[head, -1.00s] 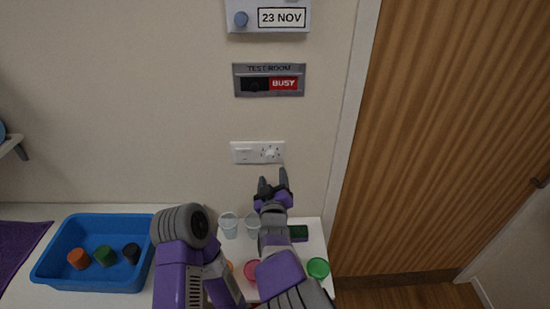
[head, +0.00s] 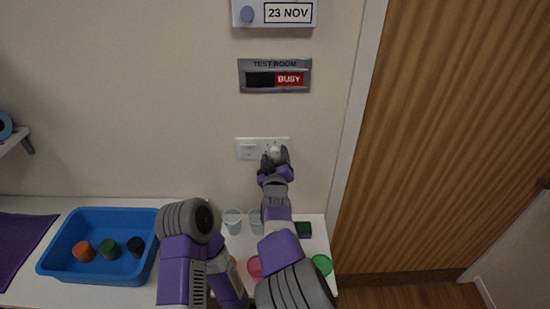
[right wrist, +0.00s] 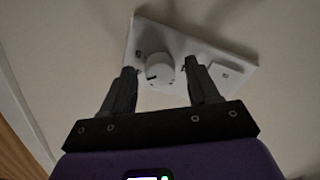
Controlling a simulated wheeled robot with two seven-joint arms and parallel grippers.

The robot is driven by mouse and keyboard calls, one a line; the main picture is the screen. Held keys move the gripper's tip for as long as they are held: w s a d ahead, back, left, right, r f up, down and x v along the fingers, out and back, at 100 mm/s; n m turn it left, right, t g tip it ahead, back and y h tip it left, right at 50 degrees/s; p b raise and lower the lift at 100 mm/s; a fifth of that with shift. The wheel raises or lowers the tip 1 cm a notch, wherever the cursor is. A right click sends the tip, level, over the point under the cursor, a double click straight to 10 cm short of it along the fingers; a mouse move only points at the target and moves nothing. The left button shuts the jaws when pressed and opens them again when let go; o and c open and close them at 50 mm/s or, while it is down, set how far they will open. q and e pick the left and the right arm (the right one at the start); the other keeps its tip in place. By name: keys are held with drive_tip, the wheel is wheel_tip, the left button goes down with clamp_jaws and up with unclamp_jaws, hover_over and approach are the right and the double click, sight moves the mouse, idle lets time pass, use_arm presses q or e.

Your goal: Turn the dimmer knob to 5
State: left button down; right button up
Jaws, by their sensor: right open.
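The dimmer knob (head: 274,153) is a white round knob on the right part of a white wall plate (head: 246,154). My right gripper (head: 274,157) is at the plate, and its fingers partly hide the knob. In the right wrist view the knob (right wrist: 160,66) shows between the two open fingertips of my right gripper (right wrist: 160,70), with a gap on each side. A small dark mark shows on the knob's lower left in that view. The numbers around the knob are too small to read. My left gripper is not in view; only my left arm shows.
Above the plate are a TEST ROOM sign (head: 275,76) reading BUSY and a 23 NOV panel (head: 274,12). Below, the white counter holds a blue tray (head: 100,217) with coloured pieces, clear cups (head: 233,221) and a green lid (head: 322,265). A wooden door (head: 450,140) is at right.

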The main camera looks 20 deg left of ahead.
drive_tip(key=c, duration=1)
drive_tip(key=shift+f+m+b, duration=0.1)
drive_tip(key=shift+m+b, duration=0.55)
drive_tip(key=shift+m, duration=0.05)
drive_tip(key=shift+c, duration=0.2)
drive_tip(key=m+b, duration=0.2)
drive_tip(key=m, duration=0.1)
drive_tip(key=m+b, duration=0.3)
drive_tip(key=m, duration=0.2)
drive_tip(key=shift+m, duration=0.3)
drive_tip(key=o, duration=1)
drive_tip(key=shift+o, duration=0.2)
